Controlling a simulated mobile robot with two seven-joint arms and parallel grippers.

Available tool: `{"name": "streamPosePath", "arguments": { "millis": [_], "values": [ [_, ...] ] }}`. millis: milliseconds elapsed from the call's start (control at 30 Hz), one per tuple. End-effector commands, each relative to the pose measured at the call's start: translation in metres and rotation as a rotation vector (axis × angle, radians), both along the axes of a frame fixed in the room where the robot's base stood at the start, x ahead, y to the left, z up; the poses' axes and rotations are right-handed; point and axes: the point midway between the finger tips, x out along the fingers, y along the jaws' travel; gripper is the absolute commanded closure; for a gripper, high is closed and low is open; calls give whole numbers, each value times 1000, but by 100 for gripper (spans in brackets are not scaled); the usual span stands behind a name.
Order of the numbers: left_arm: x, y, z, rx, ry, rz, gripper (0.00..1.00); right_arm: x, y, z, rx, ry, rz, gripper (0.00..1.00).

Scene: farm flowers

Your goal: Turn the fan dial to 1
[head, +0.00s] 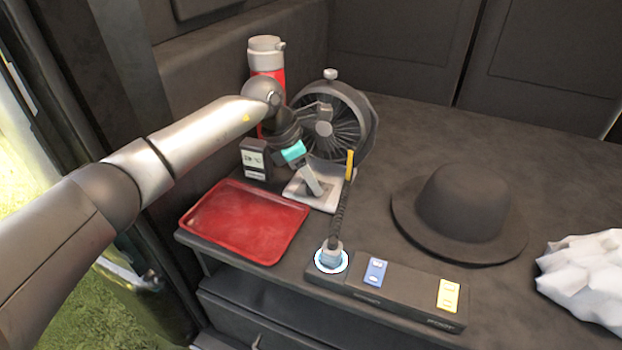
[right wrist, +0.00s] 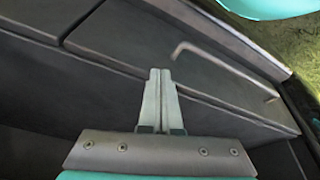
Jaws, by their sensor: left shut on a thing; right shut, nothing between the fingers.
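The fan (head: 324,128) has a dark round cage and stands at the back of the dark counter, with a pale base (head: 330,199) in front. My left arm comes in from the left, and my left gripper (head: 316,190) points down at the base. Its fingers are shut on the small fan dial there. The dial is hidden by the fingers, so its setting cannot be read. My right gripper (right wrist: 160,75) is shut and empty in the right wrist view, over the dark drawer fronts.
A red tray (head: 245,222) lies left of the base, and a red and white bottle (head: 265,58) stands behind my arm. A power strip (head: 395,300) with blue and yellow switches lies in front. A black hat (head: 460,210) and white crumpled cloth (head: 588,275) lie right. A drawer handle (right wrist: 225,68) shows below.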

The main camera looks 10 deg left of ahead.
Motion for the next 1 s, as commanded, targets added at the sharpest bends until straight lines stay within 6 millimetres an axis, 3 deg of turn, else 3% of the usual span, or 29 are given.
{"name": "streamPosePath", "arguments": {
  "millis": [800,1000],
  "values": [
    [4,1,-1,1,-1,-547,100,2,0,71,14,-108,-2,100],
    [4,1,0,1,-1,-610,100,13,10,67,44,-181,17,100]
  ]
}}
